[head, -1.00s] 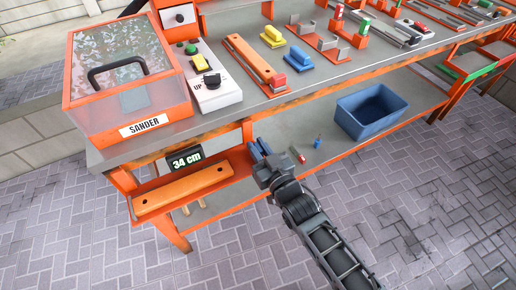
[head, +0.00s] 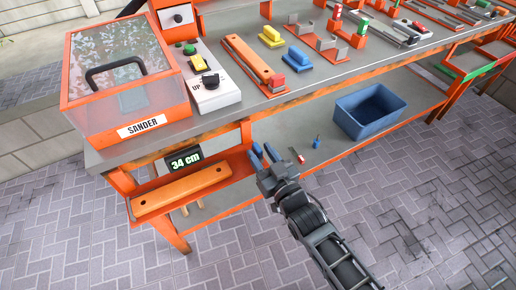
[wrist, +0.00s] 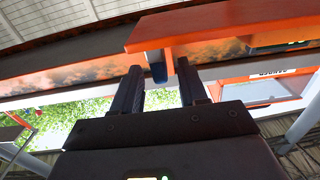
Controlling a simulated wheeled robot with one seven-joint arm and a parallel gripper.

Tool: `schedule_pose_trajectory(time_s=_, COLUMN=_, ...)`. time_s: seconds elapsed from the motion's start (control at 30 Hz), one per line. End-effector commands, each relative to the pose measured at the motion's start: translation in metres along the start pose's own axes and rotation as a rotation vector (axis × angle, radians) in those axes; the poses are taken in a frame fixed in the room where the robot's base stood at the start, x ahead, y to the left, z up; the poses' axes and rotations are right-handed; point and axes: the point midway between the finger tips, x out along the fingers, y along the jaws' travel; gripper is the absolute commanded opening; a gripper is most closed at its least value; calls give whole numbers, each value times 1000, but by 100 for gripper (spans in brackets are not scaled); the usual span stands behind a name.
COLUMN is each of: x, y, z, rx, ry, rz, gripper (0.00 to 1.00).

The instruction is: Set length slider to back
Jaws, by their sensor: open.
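The orange length stop unit holds an orange plank (head: 180,190) beside a display reading 34 cm (head: 186,158), at the bench's near left end. A small blue piece, perhaps the slider's handle (wrist: 158,73), shows in the wrist view below an orange edge (wrist: 230,24), between and just beyond my fingertips. My gripper (head: 264,155) is open at the right end of the orange unit, its fingers pointing toward the bench. In the head view the blue piece cannot be told clearly from the fingers. Whether they touch it cannot be told.
The sander box (head: 125,75) and a white control panel (head: 209,82) stand above on the bench. A blue bin (head: 371,112) sits on the lower shelf to the right, with small red and blue items between. Paved floor in front is clear.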

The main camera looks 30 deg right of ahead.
Motion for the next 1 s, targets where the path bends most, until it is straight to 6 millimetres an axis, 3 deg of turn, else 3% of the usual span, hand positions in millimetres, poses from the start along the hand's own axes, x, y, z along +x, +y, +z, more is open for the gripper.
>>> schedule_pose_trajectory(time_s=0.1, x=-22, y=0, z=2, rx=0, ry=-2, rz=0, gripper=43)
schedule_pose_trajectory(time_s=0.33, x=-48, y=0, z=1, rx=0, ry=-1, rz=0, gripper=43)
schedule_pose_trajectory(time_s=1.0, x=-54, y=0, z=0, rx=-1, ry=-2, rz=0, gripper=43)
